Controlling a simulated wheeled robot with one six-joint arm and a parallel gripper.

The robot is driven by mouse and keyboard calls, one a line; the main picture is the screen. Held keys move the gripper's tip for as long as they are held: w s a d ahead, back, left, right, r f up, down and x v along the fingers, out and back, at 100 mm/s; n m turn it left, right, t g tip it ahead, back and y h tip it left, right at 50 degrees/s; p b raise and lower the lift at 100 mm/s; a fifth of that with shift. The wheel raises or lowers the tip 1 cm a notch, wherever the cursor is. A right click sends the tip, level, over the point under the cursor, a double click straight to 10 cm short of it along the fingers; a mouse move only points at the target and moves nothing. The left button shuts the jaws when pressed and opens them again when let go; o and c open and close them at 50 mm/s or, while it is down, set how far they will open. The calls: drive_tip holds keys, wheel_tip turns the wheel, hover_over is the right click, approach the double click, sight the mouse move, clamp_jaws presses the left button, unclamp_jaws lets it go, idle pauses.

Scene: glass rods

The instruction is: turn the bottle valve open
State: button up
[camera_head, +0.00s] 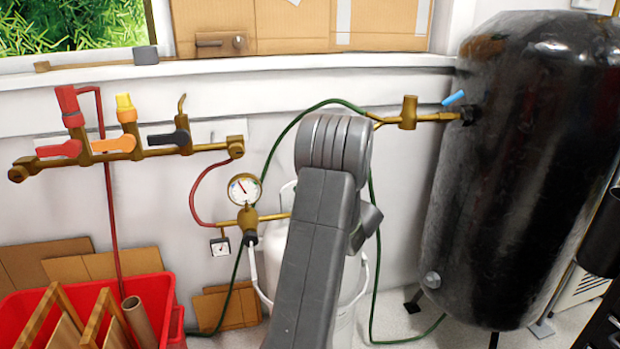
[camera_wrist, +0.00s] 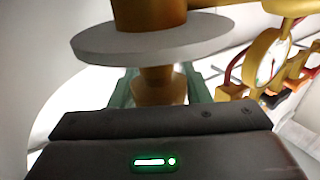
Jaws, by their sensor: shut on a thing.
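The white gas bottle (camera_head: 275,240) stands by the wall in the head view, largely hidden behind my grey arm. Its valve top is hidden there. In the wrist view, a brass valve part (camera_wrist: 155,86) shows under a pale grey disc (camera_wrist: 150,41), with more brass above the disc. My gripper (camera_wrist: 160,80) has its green fingers on either side of this brass part and is shut on it. The fingertips are partly hidden by the disc. My gripper is hidden in the head view.
A round gauge (camera_head: 244,188) sits left of the bottle; it also shows in the wrist view (camera_wrist: 268,60). A manifold with a red handle (camera_head: 60,149), an orange handle (camera_head: 114,144) and a black handle is at left. A black tank (camera_head: 520,180) stands right; a red crate (camera_head: 172,300) stands lower left.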

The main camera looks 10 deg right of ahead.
drive_tip(key=n+g+y+p, duration=0.1)
drive_tip(key=n+g+y, duration=0.1)
drive_tip(key=n+g+y+p, duration=0.1)
drive_tip(key=g+y+p, duration=0.1)
drive_tip(key=n+g+y+p, duration=0.1)
drive_tip(key=n+y+p, duration=0.1)
drive_tip(key=shift+s+a+r+n+g, duration=0.1)
drive_tip(key=shift+s+a+n+g, duration=0.2)
drive_tip(key=shift+g, duration=0.4)
drive_tip(key=o, duration=1)
drive_tip(key=shift+a, duration=0.1)
drive_tip(key=p+v, duration=0.2)
drive_tip(key=v, duration=1.1)
drive_tip(key=shift+s+d+f, duration=0.15)
drive_tip(key=shift+d+f, duration=0.15)
drive_tip(key=shift+d, duration=0.1)
